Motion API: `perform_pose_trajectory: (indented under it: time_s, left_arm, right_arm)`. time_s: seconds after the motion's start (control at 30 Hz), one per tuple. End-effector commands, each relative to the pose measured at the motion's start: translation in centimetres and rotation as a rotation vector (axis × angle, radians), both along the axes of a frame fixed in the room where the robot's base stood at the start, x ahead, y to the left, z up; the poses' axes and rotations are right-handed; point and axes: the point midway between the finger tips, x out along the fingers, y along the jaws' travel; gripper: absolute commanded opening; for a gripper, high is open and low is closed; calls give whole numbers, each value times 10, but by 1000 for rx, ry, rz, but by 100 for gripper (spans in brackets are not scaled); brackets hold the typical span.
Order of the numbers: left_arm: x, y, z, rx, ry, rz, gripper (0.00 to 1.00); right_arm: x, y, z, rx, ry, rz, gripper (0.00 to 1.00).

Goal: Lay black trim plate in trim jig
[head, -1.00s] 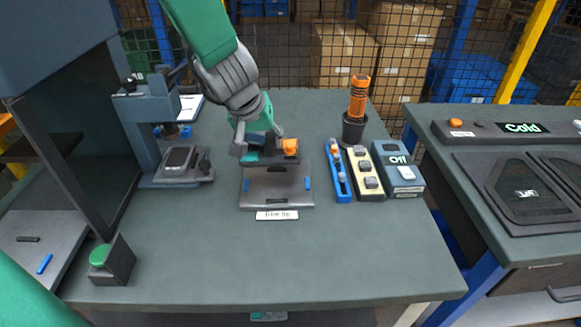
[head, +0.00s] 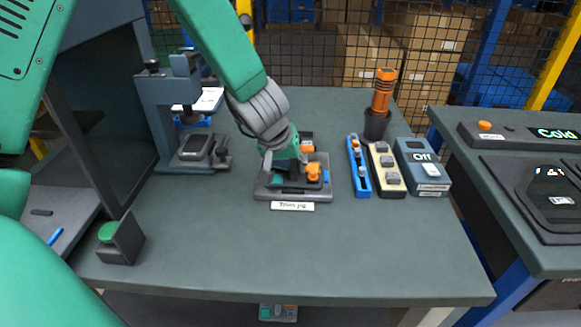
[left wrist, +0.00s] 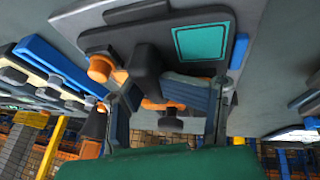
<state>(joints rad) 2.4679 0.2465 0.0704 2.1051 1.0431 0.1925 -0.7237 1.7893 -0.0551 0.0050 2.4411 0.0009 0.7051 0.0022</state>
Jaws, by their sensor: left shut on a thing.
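The trim jig (head: 265,193) is a grey plate with blue side pins, labelled at its front edge, in the middle of the bench. My left gripper (head: 290,165) is over it, fingers pointing down. It is shut on a dark piece that appears to be the black trim plate (head: 290,183), with a teal patch and an orange knob. In the left wrist view the gripper (left wrist: 168,112) has its fingers either side of a dark block. The dark plate (left wrist: 135,35) with the teal patch lies over the jig. Whether it rests flat is hidden. My right gripper is out of view.
Right of the jig stand a blue strip (head: 359,168), a beige switch strip (head: 386,168) and a box reading Off (head: 422,165). A press (head: 165,115) stands left and a green button box (head: 120,238) front left. The front bench is clear.

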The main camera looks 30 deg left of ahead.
Motion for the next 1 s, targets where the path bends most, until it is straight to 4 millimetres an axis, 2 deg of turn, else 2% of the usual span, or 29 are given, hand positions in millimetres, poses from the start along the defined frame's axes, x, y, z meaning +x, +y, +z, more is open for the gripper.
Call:
perform_pose_trajectory:
  time_s: [0.03,0.1,1.0]
  left_arm:
    - [0,0,-1,-1,2,0,33]
    - [0,1,0,-2,0,0,58]
    - [0,4,1,-2,-4,4,58]
  right_arm:
    - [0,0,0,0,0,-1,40]
    - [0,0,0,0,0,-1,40]
    - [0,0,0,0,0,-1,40]
